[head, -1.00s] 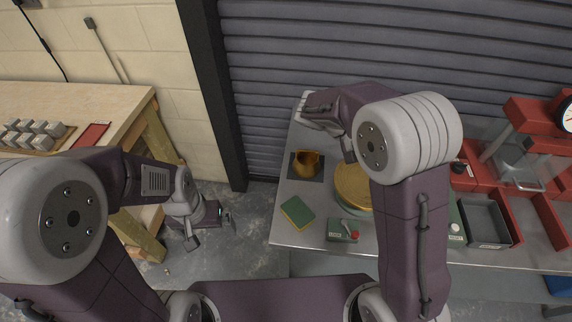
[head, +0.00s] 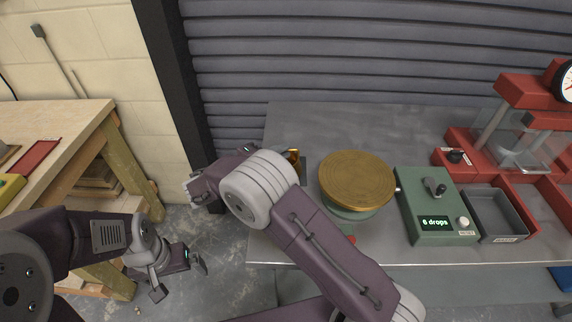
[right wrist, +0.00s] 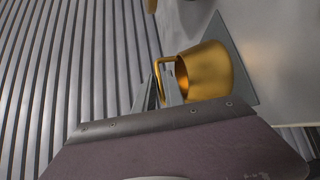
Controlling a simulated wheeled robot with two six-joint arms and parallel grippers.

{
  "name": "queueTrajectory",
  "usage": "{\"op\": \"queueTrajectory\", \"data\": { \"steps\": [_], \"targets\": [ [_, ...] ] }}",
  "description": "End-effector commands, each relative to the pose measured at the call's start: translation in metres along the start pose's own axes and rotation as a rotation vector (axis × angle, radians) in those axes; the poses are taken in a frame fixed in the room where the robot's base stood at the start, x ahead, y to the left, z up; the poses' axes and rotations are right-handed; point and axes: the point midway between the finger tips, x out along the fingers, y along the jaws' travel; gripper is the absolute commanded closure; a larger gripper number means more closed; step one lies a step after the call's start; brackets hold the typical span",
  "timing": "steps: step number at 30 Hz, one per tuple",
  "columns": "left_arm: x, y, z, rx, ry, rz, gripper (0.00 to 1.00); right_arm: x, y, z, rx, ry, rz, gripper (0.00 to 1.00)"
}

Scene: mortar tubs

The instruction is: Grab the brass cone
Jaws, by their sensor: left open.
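The brass cone (right wrist: 210,72) is a gold, tapered cup with a squared handle, seen close up in the right wrist view on a dark square mat (right wrist: 232,50). In the head view only a sliver of the cone (head: 294,157) shows behind my right arm. My right gripper (right wrist: 163,82) has its two thin grey fingers at the handle, with the handle bar seemingly between them; whether they press on it is unclear. The head view hides those fingers. My left gripper (head: 179,279) is open and empty, low over the floor left of the metal table.
On the metal table (head: 410,125) stand a round gold turntable (head: 356,180), a green box (head: 420,205) reading "6 drops", a grey tray (head: 495,213) and a red press (head: 525,95). A wooden bench (head: 75,120) is at left. The table's back is clear.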

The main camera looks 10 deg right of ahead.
Motion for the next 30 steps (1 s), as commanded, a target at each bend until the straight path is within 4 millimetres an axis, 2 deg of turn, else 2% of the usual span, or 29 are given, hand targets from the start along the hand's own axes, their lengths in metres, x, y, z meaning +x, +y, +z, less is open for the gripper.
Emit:
{"op": "queueTrajectory", "data": {
  "steps": [6, 9, 15, 16, 17, 18, 30],
  "targets": [
    [-0.001, 0.0, 0.0, 0.0, 0.0, 0.0, 0.0, 0.039, 0.001, 0.0, -0.001, -0.005, -0.001, 0.86],
    [-0.001, 0.0, 0.0, 0.0, 0.0, 0.0, 0.0, 0.049, 0.001, 0.0, -0.001, -0.003, 0.0, 0.86],
    [-0.001, 0.0, 0.0, 0.0, 0.0, 0.0, 0.0, 0.05, 0.0, 0.0, -0.001, -0.001, 0.0, 0.86],
    [-0.001, 0.0, 0.0, 0.0, 0.0, 0.0, 0.0, 0.05, 0.0, 0.0, -0.001, -0.001, 0.0, 0.89],
    [-0.001, 0.0, 0.0, 0.0, 0.0, 0.0, 0.0, 0.05, 0.0, 0.0, -0.001, -0.001, 0.0, 0.98],
    [-0.001, 0.0, 0.0, 0.0, 0.0, 0.0, 0.0, 0.05, 0.0, 0.0, -0.001, -0.001, 0.0, 1.0],
    [-0.001, 0.0, 0.0, 0.0, 0.0, 0.0, 0.0, 0.05, 0.0, 0.0, -0.001, -0.002, 0.0, 1.0]
  ]
}}
